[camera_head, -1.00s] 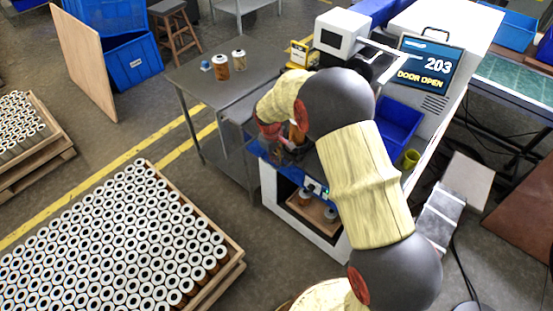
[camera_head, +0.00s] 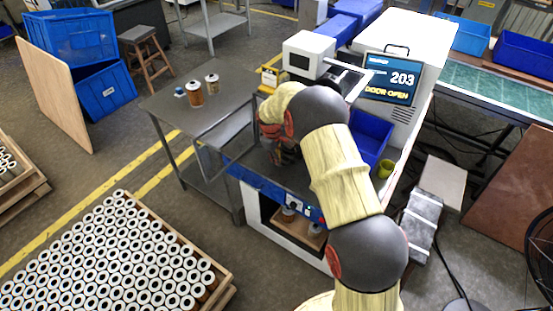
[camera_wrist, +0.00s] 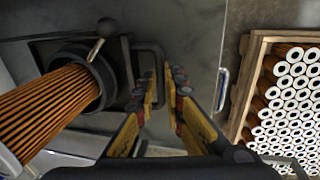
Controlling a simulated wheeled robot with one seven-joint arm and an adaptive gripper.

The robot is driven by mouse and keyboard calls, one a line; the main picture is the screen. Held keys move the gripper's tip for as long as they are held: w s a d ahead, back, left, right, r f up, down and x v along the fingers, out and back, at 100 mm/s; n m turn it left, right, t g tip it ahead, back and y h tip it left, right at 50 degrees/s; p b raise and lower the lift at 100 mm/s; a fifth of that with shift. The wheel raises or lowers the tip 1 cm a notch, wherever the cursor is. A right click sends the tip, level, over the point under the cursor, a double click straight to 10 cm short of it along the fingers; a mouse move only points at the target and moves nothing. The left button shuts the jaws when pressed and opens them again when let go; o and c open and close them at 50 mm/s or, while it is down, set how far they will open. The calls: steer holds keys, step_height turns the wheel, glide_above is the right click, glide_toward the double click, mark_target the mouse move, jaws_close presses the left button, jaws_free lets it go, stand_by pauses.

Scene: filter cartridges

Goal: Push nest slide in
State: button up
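The nest (camera_wrist: 92,78) is a dark round cup on a slide plate in the wrist view, with a ball-ended lever (camera_wrist: 103,30) on it. A brown pleated filter cartridge (camera_wrist: 50,110) with a white end lies in the nest, reaching to the lower left. A dark loop handle (camera_wrist: 158,58) stands to the right of the nest. My gripper (camera_wrist: 165,78) is open, its fingertips apart, close beside the handle. The left finger overlaps the handle in the picture; I cannot tell whether they touch. In the head view, my arm hides the nest and most of my gripper (camera_head: 280,152).
The white machine with a screen (camera_head: 392,78) reading "203 DOOR OPEN" stands behind my arm. A blue bin (camera_head: 368,138) is to the right. A grey table (camera_head: 225,95) with canisters stands to the left. A pallet of filters (camera_head: 215,268) is at lower left.

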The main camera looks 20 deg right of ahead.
steer(key=o, duration=0.4)
steer(key=shift+c, duration=0.2)
step_height(320, 180, up, 12)
steer(key=s+a, duration=0.1)
steer(key=shift+s+a+f, duration=0.15)
steer(key=shift+a, duration=0.2)
